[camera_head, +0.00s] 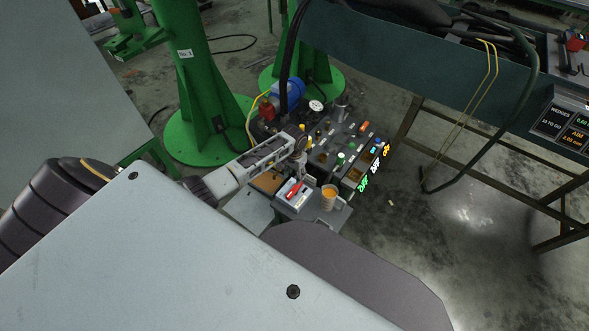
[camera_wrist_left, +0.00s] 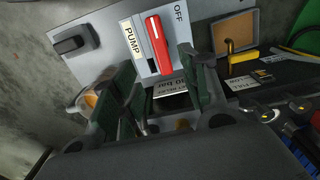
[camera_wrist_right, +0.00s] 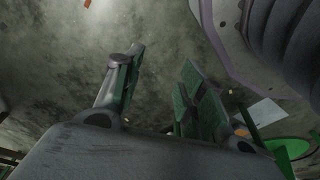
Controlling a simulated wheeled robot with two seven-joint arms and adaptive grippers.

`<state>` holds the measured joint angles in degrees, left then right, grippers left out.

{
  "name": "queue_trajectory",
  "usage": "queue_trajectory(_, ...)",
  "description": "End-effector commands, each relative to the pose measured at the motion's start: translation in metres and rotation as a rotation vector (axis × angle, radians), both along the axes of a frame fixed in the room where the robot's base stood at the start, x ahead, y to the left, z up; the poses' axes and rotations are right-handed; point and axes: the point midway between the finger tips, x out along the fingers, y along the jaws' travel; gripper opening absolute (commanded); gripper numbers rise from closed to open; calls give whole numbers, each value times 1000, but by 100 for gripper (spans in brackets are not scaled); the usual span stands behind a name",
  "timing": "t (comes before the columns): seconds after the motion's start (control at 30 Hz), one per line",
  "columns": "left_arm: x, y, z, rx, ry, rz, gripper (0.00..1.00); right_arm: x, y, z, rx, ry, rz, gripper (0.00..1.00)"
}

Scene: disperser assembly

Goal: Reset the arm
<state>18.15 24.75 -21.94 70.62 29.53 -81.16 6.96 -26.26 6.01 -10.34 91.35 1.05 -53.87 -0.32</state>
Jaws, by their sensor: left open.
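My left gripper (camera_head: 300,160) hangs over the work bench in the head view, above a small pump panel. In the left wrist view its fingers (camera_wrist_left: 158,80) stand apart with nothing held between them. A red lever (camera_wrist_left: 158,45) on a white plate marked PUMP and OFF lies just beyond the fingers, and no grip on it shows. The red lever also shows in the head view (camera_head: 292,189). My right gripper (camera_wrist_right: 162,62) shows only in its own wrist view, open and empty over bare concrete floor.
A beaker of orange liquid (camera_head: 329,198) stands right of the pump panel. A blue motor (camera_head: 290,94), a gauge (camera_head: 316,106) and several small parts crowd the bench behind. A green column (camera_head: 196,60) stands at the back left. A dark table (camera_head: 440,60) is at right.

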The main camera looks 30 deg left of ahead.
Motion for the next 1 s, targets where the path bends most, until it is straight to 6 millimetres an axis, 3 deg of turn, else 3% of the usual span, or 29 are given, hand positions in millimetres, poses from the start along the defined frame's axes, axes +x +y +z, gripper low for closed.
queue_trajectory(0.77, -1, 0, 6, 0, 0, -1, 45, 0, 0, 0, 0, 0, 0, 40)
queue_trajectory(1.0, -11, -16, 5, -7, -8, -28, 45, 7, 0, 13, 0, -8, -1, 40)
